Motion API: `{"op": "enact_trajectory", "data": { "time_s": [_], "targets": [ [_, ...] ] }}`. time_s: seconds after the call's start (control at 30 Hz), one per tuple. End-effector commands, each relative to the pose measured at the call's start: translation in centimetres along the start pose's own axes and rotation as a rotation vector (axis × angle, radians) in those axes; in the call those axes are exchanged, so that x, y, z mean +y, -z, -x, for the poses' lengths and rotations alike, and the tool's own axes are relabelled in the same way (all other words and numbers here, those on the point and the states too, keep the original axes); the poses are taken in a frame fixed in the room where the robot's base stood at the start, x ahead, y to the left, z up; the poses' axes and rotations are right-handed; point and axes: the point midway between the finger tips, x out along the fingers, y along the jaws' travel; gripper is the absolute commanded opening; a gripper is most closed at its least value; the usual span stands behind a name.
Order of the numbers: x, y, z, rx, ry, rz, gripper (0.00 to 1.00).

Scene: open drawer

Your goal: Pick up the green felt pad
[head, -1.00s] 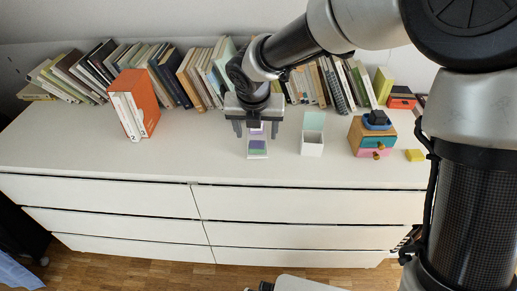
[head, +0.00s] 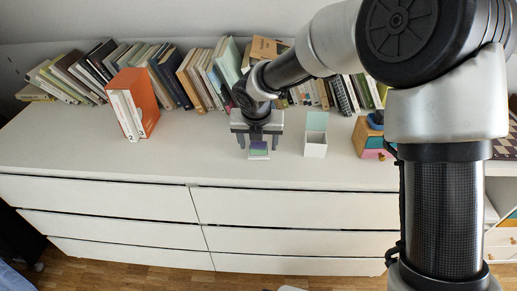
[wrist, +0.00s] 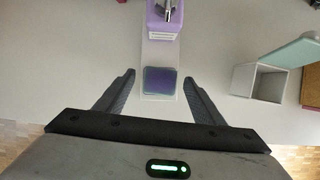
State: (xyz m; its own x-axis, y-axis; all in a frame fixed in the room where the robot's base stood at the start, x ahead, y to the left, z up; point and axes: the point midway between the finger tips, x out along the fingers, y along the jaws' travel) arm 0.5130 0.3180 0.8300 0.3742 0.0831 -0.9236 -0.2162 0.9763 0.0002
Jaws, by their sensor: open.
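In the wrist view my gripper (wrist: 158,82) is open, one finger on each side of the pad, with gaps on both sides. I cannot tell the exact height of the fingertips.
A purple block with a metal fitting (wrist: 176,27) stands at the strip's far end. An open white box (head: 315,151) with a mint lid is to the right. A small wooden drawer unit (head: 365,137) is partly behind my arm. Books (head: 205,75) line the back; the dresser top (head: 80,150) is clear front left.

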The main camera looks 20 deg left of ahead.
Motion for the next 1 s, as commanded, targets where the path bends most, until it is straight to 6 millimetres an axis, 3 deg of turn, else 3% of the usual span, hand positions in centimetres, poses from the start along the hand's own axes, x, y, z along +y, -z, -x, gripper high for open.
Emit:
{"op": "enact_trajectory", "data": {
  "time_s": [0.03,0.27,0.67,1.0],
  "targets": [
    [0.0,0.0,0.0,0.0,0.0,0.0,0.59],
    [0.0,0.0,0.0,0.001,0.0,0.0,0.2],
    [-0.1,-0.3,0.8,-0.001,0.0,-0.001,0.19],
    [-0.1,-2.9,6.9,-0.002,0.001,-0.003,0.19]
  ]
}}
